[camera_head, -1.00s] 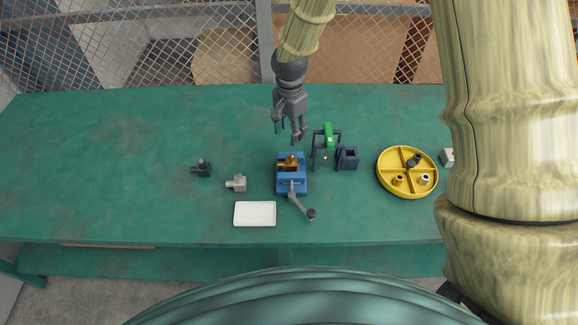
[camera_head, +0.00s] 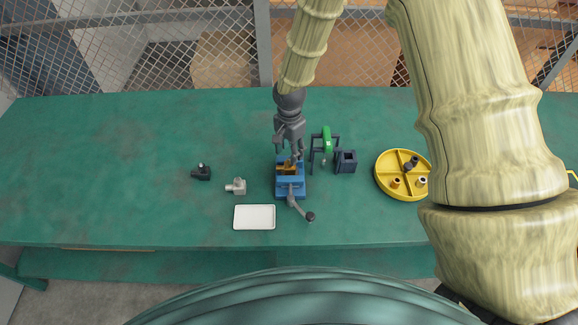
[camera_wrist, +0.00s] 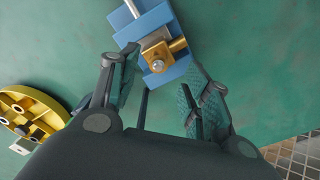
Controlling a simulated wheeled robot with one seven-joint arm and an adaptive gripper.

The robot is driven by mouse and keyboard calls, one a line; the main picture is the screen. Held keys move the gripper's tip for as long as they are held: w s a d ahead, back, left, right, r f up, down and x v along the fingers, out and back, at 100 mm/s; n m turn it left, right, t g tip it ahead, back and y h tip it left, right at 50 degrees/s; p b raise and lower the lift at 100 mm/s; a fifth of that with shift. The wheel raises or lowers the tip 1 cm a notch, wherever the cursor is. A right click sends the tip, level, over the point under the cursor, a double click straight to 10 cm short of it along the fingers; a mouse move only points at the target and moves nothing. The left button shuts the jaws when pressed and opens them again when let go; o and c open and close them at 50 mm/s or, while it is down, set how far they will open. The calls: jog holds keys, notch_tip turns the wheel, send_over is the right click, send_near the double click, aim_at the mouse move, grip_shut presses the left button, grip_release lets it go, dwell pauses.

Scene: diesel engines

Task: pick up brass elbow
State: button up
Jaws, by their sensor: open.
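The brass elbow (camera_wrist: 157,58) sits in the jaws of a blue vise (camera_head: 292,187) on the green bench. In the wrist view the blue vise (camera_wrist: 158,22) lies just beyond my fingertips, with the brass elbow between its jaws. My gripper (camera_wrist: 160,80) is open, its two fingers spread to either side of the elbow's line, with nothing between them. I cannot tell whether a finger touches the elbow.
A green-topped dark stand (camera_head: 326,142) and a dark square holder (camera_head: 346,162) stand close right of the vise. A yellow divided tray (camera_head: 381,188) holds small fittings. Grey elbow (camera_head: 238,187), dark fitting (camera_head: 202,173) and white tray (camera_head: 254,217) lie left. The vise handle (camera_head: 303,209) points forward.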

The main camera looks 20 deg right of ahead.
aim_at(286, 166)
jog(key=shift+s+f+p, duration=0.1)
jog(key=shift+f+p, duration=0.6)
jog(key=shift+f, duration=1.35)
grip_shut()
